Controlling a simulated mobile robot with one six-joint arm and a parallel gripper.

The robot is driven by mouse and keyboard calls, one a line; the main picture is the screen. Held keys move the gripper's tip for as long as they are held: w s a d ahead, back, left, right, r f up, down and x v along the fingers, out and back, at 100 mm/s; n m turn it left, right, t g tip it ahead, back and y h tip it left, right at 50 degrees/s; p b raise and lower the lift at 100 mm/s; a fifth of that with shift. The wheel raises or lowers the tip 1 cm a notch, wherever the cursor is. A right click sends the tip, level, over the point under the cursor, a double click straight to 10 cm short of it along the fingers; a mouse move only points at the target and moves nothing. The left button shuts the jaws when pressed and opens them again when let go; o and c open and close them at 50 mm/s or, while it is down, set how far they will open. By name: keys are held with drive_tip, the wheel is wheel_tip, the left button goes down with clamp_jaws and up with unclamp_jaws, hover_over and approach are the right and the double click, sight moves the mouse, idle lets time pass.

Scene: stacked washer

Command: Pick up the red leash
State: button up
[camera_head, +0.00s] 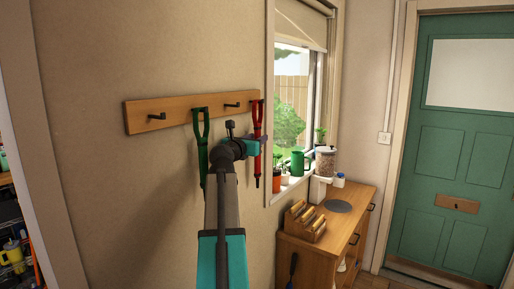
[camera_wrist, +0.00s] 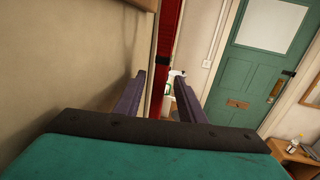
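The red leash (camera_head: 257,115) hangs from the right end of the wooden hook rack (camera_head: 175,111) on the wall. It also shows in the wrist view as a red strap (camera_wrist: 168,35) running down between my two fingers. I cannot tell whether a finger touches the strap.
A green leash (camera_head: 202,140) hangs left of my gripper on the same rack. A window sill with plants (camera_head: 298,162) and a green watering can is to the right. Below stands a wooden cabinet (camera_head: 345,225) with a wooden holder on top. A green door (camera_head: 460,150) is at the far right.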

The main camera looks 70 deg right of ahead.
drive_tip(key=shift+d, duration=0.65)
clamp_jaws()
